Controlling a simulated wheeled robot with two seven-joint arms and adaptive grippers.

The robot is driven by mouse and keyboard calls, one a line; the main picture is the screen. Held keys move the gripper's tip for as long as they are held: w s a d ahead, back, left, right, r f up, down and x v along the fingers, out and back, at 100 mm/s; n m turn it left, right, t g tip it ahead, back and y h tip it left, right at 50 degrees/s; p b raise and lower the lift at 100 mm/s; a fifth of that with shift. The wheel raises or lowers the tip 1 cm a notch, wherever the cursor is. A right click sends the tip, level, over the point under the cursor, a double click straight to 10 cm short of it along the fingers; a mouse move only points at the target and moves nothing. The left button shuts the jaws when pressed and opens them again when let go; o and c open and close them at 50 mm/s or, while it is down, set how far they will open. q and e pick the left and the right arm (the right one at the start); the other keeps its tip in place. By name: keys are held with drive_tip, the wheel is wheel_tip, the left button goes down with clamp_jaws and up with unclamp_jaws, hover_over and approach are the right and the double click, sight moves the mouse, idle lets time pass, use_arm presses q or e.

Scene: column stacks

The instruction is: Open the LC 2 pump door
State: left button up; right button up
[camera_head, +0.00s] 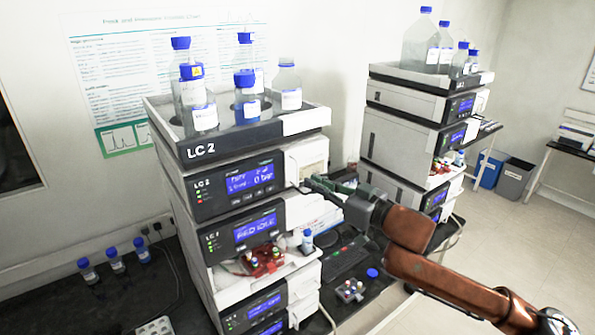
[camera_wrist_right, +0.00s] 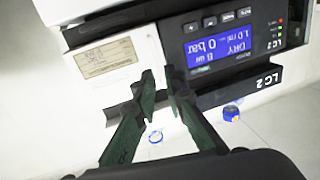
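The LC 2 stack stands at centre left in the head view. Its pump module (camera_head: 235,185) has a dark front with a lit blue display, which also shows upside down in the wrist view (camera_wrist_right: 217,45). The white pump door (camera_head: 305,158) is beside the display and looks shut; in the wrist view the door (camera_wrist_right: 115,62) carries a paper label. My right gripper (camera_head: 312,184) reaches in from the right at the lower part of the door. Its dark green fingers (camera_wrist_right: 160,74) have a narrow gap at the door's display-side edge. I cannot tell whether they touch. My left gripper is not in view.
Blue-capped bottles (camera_head: 245,97) stand in the LC 2 top tray (camera_head: 260,137). Below the pump is another module (camera_head: 250,230), with a red vial tray (camera_head: 265,260) under it. A second stack (camera_head: 400,130) stands at the back right. A keyboard (camera_head: 345,258) lies between the stacks.

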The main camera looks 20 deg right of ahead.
sight(297, 174)
drive_tip(key=p+x, duration=0.2)
drive_tip(key=x, duration=0.4)
drive_tip(key=shift+w+a, duration=0.2)
drive_tip(key=shift+w, duration=0.2)
drive_tip(key=shift+c, duration=0.4)
clamp_jaws()
drive_tip(key=shift+d+f, duration=0.1)
drive_tip(key=shift+d, duration=0.05)
